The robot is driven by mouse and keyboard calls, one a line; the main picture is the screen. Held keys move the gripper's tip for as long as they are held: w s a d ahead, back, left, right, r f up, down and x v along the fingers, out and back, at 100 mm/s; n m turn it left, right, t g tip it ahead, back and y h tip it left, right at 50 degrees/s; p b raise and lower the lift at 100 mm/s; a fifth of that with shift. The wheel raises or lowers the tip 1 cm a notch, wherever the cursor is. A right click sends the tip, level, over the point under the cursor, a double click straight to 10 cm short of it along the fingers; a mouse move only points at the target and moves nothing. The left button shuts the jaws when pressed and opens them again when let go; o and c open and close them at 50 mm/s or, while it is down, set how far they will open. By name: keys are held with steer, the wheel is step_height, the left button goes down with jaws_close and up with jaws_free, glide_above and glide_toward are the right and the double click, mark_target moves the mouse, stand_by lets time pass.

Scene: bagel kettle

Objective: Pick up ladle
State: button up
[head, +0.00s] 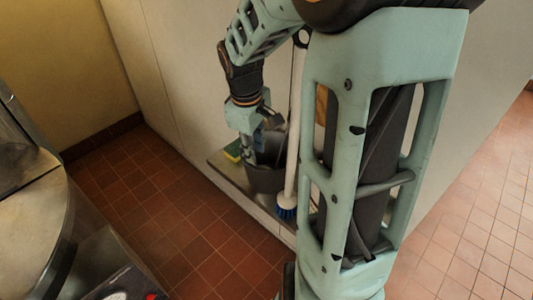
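My gripper (253,152) points down at the mouth of a dark grey bucket (266,182) on a low ledge by the wall. Its fingertips are small and partly lost against the bucket, so I cannot tell whether they are open or shut, or on anything. I cannot make out a ladle clearly. Dark and grey shapes at the bucket's mouth are too small to name. My own arm hides the area to the right of the bucket.
A long white-handled brush (292,150) with blue bristles stands beside the bucket. A large metal kettle (30,215) is at the left. The tiled floor (175,210) between is clear.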

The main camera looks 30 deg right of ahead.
glide_above(257, 175)
steer(key=f, duration=0.5)
steer(key=shift+s, duration=0.35)
steer(key=shift+w+f+b, duration=0.2)
steer(key=shift+w+f, duration=0.05)
steer(key=shift+f, duration=1.2)
steer(key=shift+w+f+b, duration=0.2)
steer(key=shift+f, duration=1.25)
jaws_close()
